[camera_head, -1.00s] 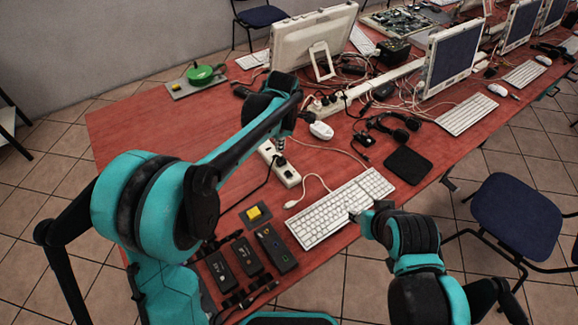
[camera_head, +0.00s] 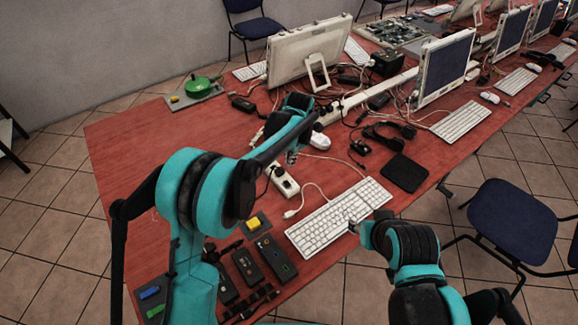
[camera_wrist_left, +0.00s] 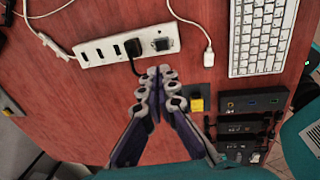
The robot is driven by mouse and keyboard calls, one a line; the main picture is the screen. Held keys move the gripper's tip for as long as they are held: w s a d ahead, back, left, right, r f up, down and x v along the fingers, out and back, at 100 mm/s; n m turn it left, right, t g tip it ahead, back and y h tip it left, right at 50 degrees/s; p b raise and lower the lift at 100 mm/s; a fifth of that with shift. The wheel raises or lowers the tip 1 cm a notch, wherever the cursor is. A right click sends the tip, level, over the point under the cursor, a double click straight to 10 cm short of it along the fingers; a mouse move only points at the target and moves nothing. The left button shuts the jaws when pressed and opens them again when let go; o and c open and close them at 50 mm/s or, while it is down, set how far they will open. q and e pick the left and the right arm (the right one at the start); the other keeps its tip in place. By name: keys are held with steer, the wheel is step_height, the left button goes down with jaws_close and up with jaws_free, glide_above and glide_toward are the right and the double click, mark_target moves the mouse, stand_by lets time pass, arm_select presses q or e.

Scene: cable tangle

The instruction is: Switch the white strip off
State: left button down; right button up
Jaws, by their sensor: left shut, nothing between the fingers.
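The white strip (camera_head: 284,181) lies on the red table, partly hidden by my left arm in the head view. In the left wrist view the strip (camera_wrist_left: 97,52) shows several sockets, a black plug (camera_wrist_left: 132,47) with its cable, and a dark square (camera_wrist_left: 162,43), which looks like a switch, near its right end. My left gripper (camera_wrist_left: 157,73) is shut and empty; its tips appear just below the plug and dark square in that view. I cannot tell its height above the table. My right gripper (camera_head: 356,225) is by the white keyboard's front edge, its fingers too small to read.
The white keyboard (camera_head: 338,216) and a black pad (camera_head: 404,172) lie right of the strip. A yellow button (camera_head: 254,224) and black boxes (camera_head: 276,258) sit nearer me. A monitor (camera_head: 307,50) and tangled cables stand behind.

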mark_target(286, 182)
arm_select(q)
steer(key=f+b, duration=0.1)
steer(key=f, duration=0.3)
steer(key=w+f+b, duration=0.1)
steer(key=f, duration=0.3)
steer(key=a+f+b, duration=0.1)
steer(key=f+b, duration=0.1)
steer(key=f, duration=0.2)
steer(key=shift+w+a, duration=0.1)
steer(key=shift+w, duration=0.2)
steer(key=shift+f, duration=0.1)
